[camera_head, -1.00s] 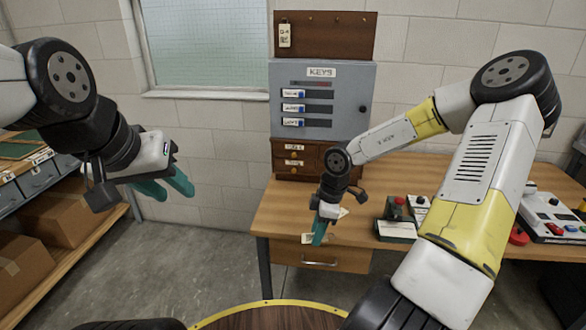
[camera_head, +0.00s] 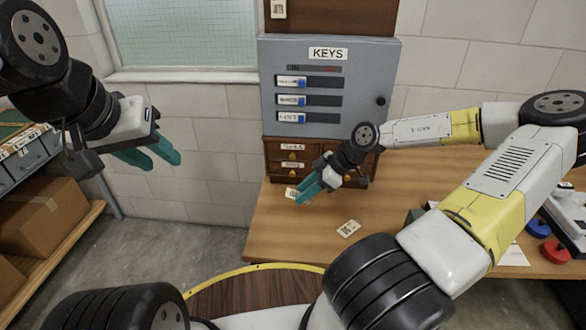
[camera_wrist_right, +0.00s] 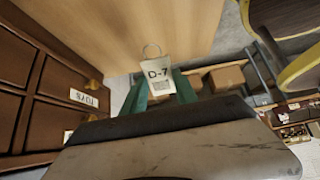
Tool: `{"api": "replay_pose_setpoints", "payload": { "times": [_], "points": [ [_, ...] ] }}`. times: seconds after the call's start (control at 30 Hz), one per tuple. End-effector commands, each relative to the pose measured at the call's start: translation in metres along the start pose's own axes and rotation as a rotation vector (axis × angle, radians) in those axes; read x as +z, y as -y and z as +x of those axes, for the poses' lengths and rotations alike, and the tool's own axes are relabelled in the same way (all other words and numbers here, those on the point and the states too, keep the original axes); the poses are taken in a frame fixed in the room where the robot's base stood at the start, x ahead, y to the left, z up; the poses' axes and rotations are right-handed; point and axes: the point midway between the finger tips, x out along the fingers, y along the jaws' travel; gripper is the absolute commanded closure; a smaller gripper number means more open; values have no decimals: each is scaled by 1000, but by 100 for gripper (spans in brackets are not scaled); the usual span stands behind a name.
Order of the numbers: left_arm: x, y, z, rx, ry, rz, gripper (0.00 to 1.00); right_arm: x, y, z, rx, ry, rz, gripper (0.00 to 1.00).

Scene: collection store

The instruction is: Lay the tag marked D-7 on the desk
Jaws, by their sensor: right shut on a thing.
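The tag marked D-7 (camera_wrist_right: 158,75) is a pale card with a wire loop, held between the teal fingers of my right gripper (camera_wrist_right: 160,92) in the right wrist view. In the head view, my right gripper (camera_head: 306,190) is over the back left part of the wooden desk (camera_head: 285,235), in front of the small drawers. A pale tag (camera_head: 291,193) shows at its fingertips; its lettering is too small to read there. I cannot tell the gap between it and the desk. My left gripper (camera_head: 150,155) is open and empty, left of the desk.
Another tag (camera_head: 348,228) lies on the desk near its front edge. A grey KEYS cabinet (camera_head: 330,85) stands on brown drawers (camera_head: 290,160) at the back. Red and blue round items (camera_head: 555,252) are at the right. A shelf with cardboard boxes (camera_head: 45,215) is at left.

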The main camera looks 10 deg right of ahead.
Motion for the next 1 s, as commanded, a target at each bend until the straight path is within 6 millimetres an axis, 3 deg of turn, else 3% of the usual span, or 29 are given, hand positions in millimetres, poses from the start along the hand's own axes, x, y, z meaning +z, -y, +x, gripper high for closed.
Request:
{"api": "replay_pose_setpoints", "payload": {
  "times": [1.0],
  "points": [
    [0, 0, 0, 0, 0, 0, 64, 55, 0, 66, -1, 1, 0, 100]
  ]
}}
